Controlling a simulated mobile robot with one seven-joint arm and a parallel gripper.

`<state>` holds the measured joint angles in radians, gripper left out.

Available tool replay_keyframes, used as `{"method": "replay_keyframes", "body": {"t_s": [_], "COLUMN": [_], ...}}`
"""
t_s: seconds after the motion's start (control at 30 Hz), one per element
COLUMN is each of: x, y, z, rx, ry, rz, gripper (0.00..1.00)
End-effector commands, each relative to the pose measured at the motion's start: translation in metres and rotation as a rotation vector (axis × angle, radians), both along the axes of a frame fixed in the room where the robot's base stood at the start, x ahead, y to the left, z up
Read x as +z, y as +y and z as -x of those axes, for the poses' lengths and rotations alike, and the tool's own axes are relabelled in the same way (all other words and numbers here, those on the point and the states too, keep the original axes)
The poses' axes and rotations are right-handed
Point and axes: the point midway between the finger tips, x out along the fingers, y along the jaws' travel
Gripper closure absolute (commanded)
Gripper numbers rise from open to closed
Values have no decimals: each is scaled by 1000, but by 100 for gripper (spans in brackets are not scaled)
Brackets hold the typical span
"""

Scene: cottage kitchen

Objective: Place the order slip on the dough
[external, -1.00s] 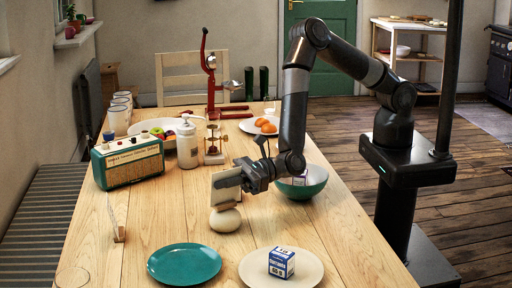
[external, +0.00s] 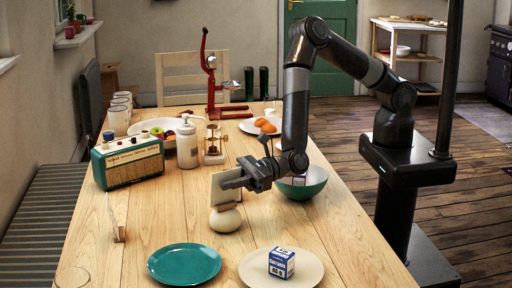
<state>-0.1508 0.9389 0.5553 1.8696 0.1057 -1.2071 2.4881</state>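The order slip (external: 219,196) is a pale upright card with a brownish lower edge. It stands just over the dough (external: 226,220), a smooth cream round lump on the wooden table, and its lower edge looks to touch the dough's top. My gripper (external: 231,183) reaches in from the right at the height of the slip, with its dark fingers across the card. It appears shut on the slip; the far finger is hidden.
A teal plate (external: 184,264) and a cream plate (external: 307,272) with a blue-white box (external: 281,263) lie in front. A green bowl (external: 314,184) is close to my wrist. A card stand (external: 119,232) and a radio (external: 128,163) are at left.

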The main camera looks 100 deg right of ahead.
Motion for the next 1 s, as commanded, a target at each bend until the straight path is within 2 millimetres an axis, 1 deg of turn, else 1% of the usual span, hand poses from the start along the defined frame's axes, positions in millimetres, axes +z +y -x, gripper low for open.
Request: {"method": "replay_keyframes", "body": {"t_s": [0.3,0.4,0.5,0.7,0.9,1.0], "x": [0,0,0,0,1,6], "y": [-25,-32,-37,-42,-42,-43], "z": [59,75,88,100,101,99], "rx": [1,2,1,1,1,12], "ry": [2,2,1,1,-1,-11], "rz": [2,2,0,1,4,46], "gripper": [76,76,76,76,76,76]}}
